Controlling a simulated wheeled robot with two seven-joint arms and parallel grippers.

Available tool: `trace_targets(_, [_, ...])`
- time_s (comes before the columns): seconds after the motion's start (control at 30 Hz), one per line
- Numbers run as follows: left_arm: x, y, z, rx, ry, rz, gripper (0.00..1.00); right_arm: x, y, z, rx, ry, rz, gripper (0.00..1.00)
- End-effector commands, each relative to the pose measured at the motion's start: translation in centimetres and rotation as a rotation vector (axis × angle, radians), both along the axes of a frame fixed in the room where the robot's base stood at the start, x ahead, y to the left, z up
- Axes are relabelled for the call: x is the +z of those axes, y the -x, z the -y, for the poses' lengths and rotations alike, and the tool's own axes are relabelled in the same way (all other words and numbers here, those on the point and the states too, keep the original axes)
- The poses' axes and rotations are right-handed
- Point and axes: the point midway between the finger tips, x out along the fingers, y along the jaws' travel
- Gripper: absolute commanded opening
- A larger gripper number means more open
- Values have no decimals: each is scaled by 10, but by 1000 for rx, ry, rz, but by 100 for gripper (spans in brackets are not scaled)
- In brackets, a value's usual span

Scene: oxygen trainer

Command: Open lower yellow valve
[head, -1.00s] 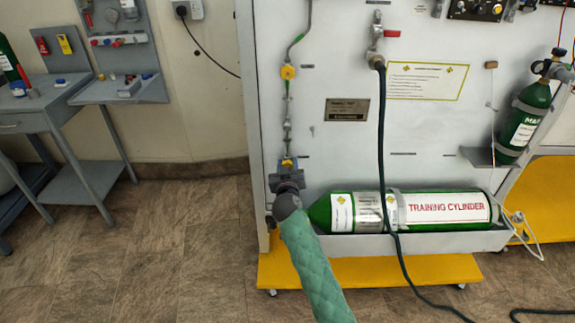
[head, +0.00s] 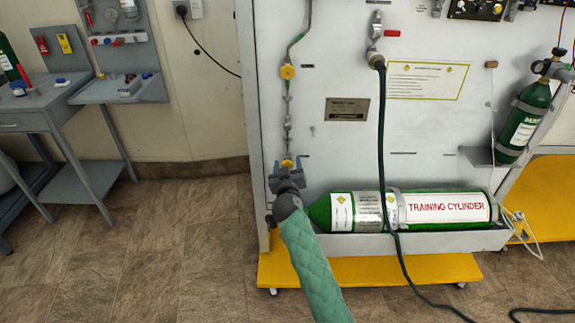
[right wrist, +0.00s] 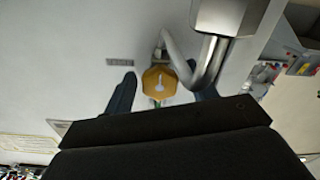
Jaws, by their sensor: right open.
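The lower yellow valve (head: 287,163) sits low on the left side of the white panel, at the bottom of a thin vertical pipe line. In the right wrist view it is a yellow knob (right wrist: 158,82) with a pale centre mark. My right gripper (head: 286,172) is open at this valve, seen from behind. In the wrist view, its two dark fingers stand on either side of the knob, with a visible gap on the left. A grey pipe partly covers the right finger. The gripper hides the lower part of the valve in the head view. My left gripper is not in view.
An upper yellow valve (head: 288,72) is higher on the same line. A green training cylinder (head: 420,209) lies in a tray to the right, with a dark hose (head: 381,140) hanging before it. A grey bench (head: 50,100) stands at the left. Floor between them is clear.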

Motion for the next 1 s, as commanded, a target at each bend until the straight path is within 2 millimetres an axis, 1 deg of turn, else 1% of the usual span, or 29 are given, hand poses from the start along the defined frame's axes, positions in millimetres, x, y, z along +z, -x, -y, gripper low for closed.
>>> trace_targets(0.17, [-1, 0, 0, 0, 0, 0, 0, -2, 21, 0, 0, -2, -1, 57])
trace_targets(0.3, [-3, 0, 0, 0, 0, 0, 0, -1, 42, 0, 0, -2, -1, 57])
trace_targets(0.5, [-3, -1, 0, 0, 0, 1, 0, -1, 65, 0, 0, 0, 0, 57])
trace_targets(0.7, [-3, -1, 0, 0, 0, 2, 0, 0, 74, 0, 0, 0, 0, 57])
trace_targets(1.0, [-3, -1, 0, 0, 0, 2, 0, 0, 74, 0, 0, 0, 0, 57])
